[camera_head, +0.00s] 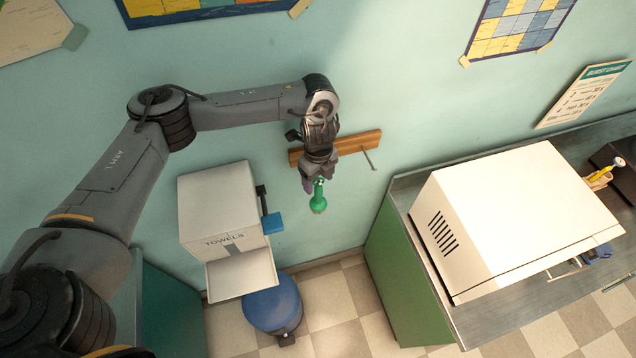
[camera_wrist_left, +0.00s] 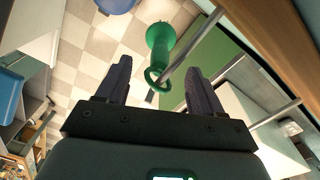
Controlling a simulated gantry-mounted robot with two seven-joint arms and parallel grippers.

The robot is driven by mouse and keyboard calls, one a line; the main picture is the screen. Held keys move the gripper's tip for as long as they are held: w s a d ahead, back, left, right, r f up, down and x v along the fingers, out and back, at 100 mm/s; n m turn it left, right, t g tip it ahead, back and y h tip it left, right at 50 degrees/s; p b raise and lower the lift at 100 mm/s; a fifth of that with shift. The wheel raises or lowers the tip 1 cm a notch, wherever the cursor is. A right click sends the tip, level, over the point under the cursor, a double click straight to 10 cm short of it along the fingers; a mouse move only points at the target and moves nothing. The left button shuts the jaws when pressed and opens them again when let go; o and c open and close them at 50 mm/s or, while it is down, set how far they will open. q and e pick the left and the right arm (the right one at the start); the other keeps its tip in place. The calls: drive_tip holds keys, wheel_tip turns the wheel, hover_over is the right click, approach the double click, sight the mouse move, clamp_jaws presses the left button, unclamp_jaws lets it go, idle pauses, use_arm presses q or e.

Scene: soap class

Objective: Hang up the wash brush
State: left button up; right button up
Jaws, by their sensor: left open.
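The green wash brush (camera_head: 318,198) points downward just below my left gripper (camera_head: 313,182) in the head view. In the left wrist view, the brush (camera_wrist_left: 160,42) has a ring at its near end, between the fingers of my left gripper (camera_wrist_left: 158,70). The fingers stand apart, with visible gaps to the ring. A thin metal peg (camera_wrist_left: 195,45) reaches the ring and appears to pass through it. The wooden rail (camera_head: 361,141) on the wall carries the pegs; another bare peg (camera_head: 369,158) sticks out to the right. My right gripper is not visible.
A white towel dispenser (camera_head: 217,200) with a blue piece (camera_head: 272,223) beside it is left of the brush. A blue bin (camera_head: 273,305) stands on the floor below. A large white box (camera_head: 515,222) sits on the counter at right.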

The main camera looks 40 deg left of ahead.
use_arm(q)
wheel_tip(320, 180, up, 8)
drive_tip(key=shift+w+f+p, duration=0.15)
drive_tip(key=shift+p, duration=0.5)
drive_tip(key=s+d+f+m+t+h, duration=0.15)
drive_tip(key=d+f, duration=0.25)
drive_tip(key=d, duration=0.6)
drive_tip(key=s+d+f+m+t+h, duration=0.1)
drive_tip(key=d+f+m+h, duration=0.15)
drive_tip(key=d, duration=0.75)
drive_tip(key=s+d+r+n+t+h+p, duration=0.1)
drive_tip(key=s+d+r+n+t+h, duration=0.15)
drive_tip(key=d, duration=0.65)
drive_tip(key=s+d+r+n+t+h+p, duration=0.1)
drive_tip(key=s+d+r+n+t, duration=0.2)
drive_tip(key=d, duration=0.5)
drive_tip(key=s+a+f+n+g+y, duration=0.1)
drive_tip(key=s+a+n+y, duration=0.1)
drive_tip(key=s+a+n, duration=0.3)
drive_tip(key=s+a+f+n+g+y+p, duration=0.1)
drive_tip(key=s+a+n, duration=0.4)
drive_tip(key=a, duration=0.7)
drive_tip(key=s+a+f+n+g+y, duration=0.2)
drive_tip(key=s+a+n+y, duration=0.2)
drive_tip(key=a, duration=0.5)
drive_tip(key=shift+s+f+n, duration=0.35)
drive_tip(key=shift+s+n, duration=0.5)
drive_tip(key=shift+n, duration=0.1)
